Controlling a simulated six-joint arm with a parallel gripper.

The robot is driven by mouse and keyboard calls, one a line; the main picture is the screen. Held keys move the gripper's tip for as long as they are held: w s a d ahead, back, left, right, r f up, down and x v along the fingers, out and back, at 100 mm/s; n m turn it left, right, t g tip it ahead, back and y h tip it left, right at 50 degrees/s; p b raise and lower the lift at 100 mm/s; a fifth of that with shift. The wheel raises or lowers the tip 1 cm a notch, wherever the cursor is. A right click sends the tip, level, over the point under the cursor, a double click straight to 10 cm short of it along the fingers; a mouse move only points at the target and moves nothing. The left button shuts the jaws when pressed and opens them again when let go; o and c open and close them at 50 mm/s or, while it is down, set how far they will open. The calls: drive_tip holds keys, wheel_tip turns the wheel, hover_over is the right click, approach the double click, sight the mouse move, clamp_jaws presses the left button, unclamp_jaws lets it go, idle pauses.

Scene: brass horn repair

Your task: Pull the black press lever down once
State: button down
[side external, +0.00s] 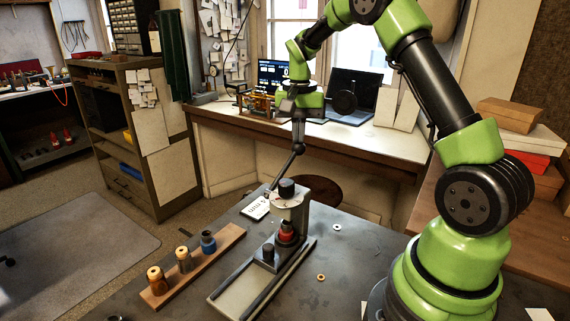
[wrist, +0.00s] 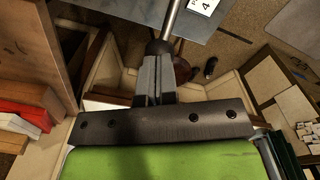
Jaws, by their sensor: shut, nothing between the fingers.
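The press (side external: 290,203) stands on the dark bench, with a black cap on top and a red piece under its head. Its lever (side external: 285,168) slants up and away from the press to a black ball knob at its upper end. My gripper (side external: 298,140) points down right at the knob, its fingers closed together with nothing between them. In the wrist view the closed fingers (wrist: 154,75) reach to the knob, and the lever's metal rod (wrist: 172,18) runs on beyond. I cannot tell whether the fingertips touch the knob.
A wooden strip (side external: 215,253) with several coloured-top pieces lies left of the press. A white card (side external: 256,208) marked "4 mm" lies behind it. Small rings (side external: 321,278) lie to the right. A round stool (side external: 318,190) and a desk with a laptop (side external: 355,92) stand behind.

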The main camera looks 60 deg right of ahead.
sight(301, 147)
drive_tip(key=shift+f, duration=0.35)
drive_tip(key=shift+d+f, duration=0.25)
drive_tip(key=shift+f, duration=0.15)
idle(0.3)
drive_tip(key=shift+d+f, duration=0.2)
drive_tip(key=shift+f, duration=0.45)
drive_tip(key=shift+d+f, duration=0.15)
drive_tip(key=shift+f, duration=0.45)
idle(0.9)
drive_tip(key=shift+d+f, duration=0.1)
drive_tip(key=shift+f, duration=1.1)
idle(1.2)
drive_tip(key=shift+r, duration=4.4)
